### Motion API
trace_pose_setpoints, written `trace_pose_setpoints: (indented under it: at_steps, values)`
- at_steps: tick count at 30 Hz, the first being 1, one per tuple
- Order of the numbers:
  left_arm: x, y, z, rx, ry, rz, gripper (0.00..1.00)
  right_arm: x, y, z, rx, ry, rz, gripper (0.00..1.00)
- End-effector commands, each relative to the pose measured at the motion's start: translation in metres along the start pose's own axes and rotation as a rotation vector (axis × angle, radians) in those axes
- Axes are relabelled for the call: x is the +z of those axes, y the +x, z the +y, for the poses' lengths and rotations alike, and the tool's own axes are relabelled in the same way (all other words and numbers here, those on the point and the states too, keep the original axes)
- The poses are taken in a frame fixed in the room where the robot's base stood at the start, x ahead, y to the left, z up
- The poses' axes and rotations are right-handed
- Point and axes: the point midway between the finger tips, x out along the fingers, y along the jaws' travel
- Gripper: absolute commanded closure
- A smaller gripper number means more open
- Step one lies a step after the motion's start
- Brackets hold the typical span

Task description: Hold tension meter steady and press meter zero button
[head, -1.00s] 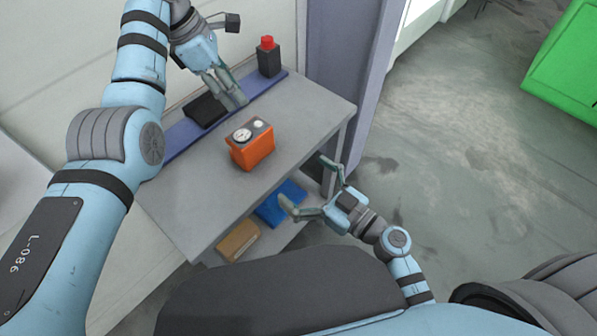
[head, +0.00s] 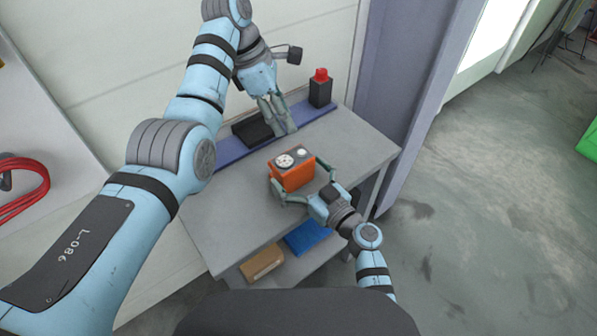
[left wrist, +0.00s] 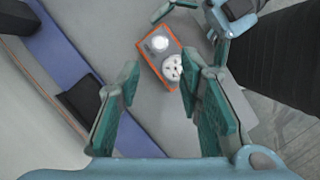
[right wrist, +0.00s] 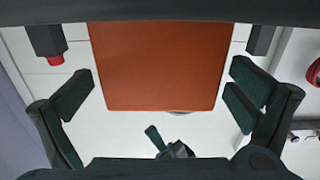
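The orange tension meter (head: 293,176) stands on the grey table, with a white dial and a round pale button on its dark top. In the left wrist view its top face (left wrist: 168,62) shows the button and dial. My right gripper (head: 304,184) is open, its fingers on either side of the meter; in the right wrist view the meter (right wrist: 160,65) lies between the fingers with gaps on both sides. My left gripper (head: 287,131) is above the table behind the meter. In the left wrist view its fingers (left wrist: 158,80) are apart and hold nothing.
A blue strip (head: 228,151) along the table's back holds a black box (head: 252,130) and a dark post with a red top (head: 320,90). A lower shelf holds a blue bin (head: 307,236) and a tan box (head: 262,262). The grey tabletop (head: 215,205) is clear at the left.

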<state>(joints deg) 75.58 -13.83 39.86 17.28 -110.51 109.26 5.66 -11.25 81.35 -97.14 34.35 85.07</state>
Motion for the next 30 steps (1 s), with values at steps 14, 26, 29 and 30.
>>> trace_pose_setpoints:
  at_steps: [14, 26, 29, 30]
  values:
    - [0.0000, 0.0000, 0.0000, 0.000, 0.000, 0.000, 0.83, 0.0002, -0.0006, 0.0002, 0.000, 0.000, 0.000, 0.60]
    - [0.0000, 0.0000, 0.0000, 0.000, 0.000, 0.000, 1.00, 0.0004, -0.0007, 0.0002, 0.000, 0.000, -0.001, 0.60]
    - [0.0000, 0.0000, 0.0000, 0.000, 0.000, 0.000, 1.00, 0.0005, -0.0007, 0.0001, 0.000, 0.000, -0.001, 0.60]
    - [0.0000, 0.0000, 0.0000, 0.000, 0.000, 0.000, 1.00, 0.0005, -0.0007, 0.0002, 0.000, 0.000, -0.001, 0.60]
